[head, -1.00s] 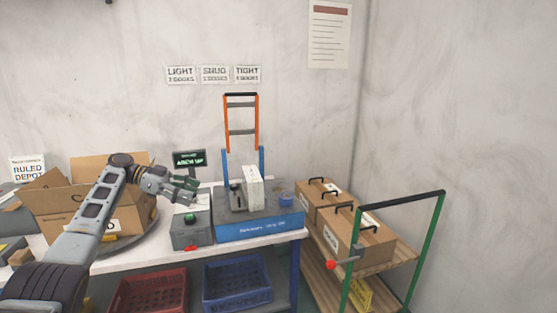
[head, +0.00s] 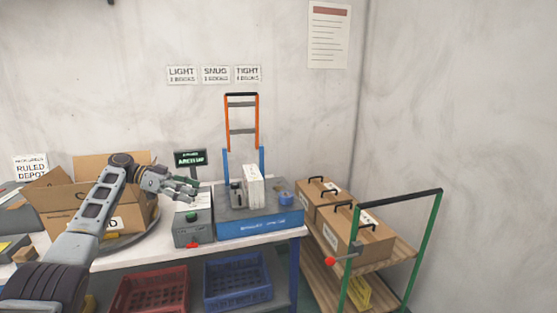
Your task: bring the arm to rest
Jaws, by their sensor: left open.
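My left gripper (head: 188,188) is open and empty. It hangs above a grey box with a green button on top (head: 193,230) and a red part at its front foot. My left arm comes in from the lower left, passing in front of an open cardboard box (head: 60,222). My right gripper is not in view.
A blue-fronted device (head: 258,227) with a white block (head: 253,187) and an orange-and-blue frame (head: 241,122) stands right of the grey box. A green-railed cart (head: 395,262) with handled boxes is at the right. Red (head: 150,290) and blue (head: 237,280) crates sit below the table.

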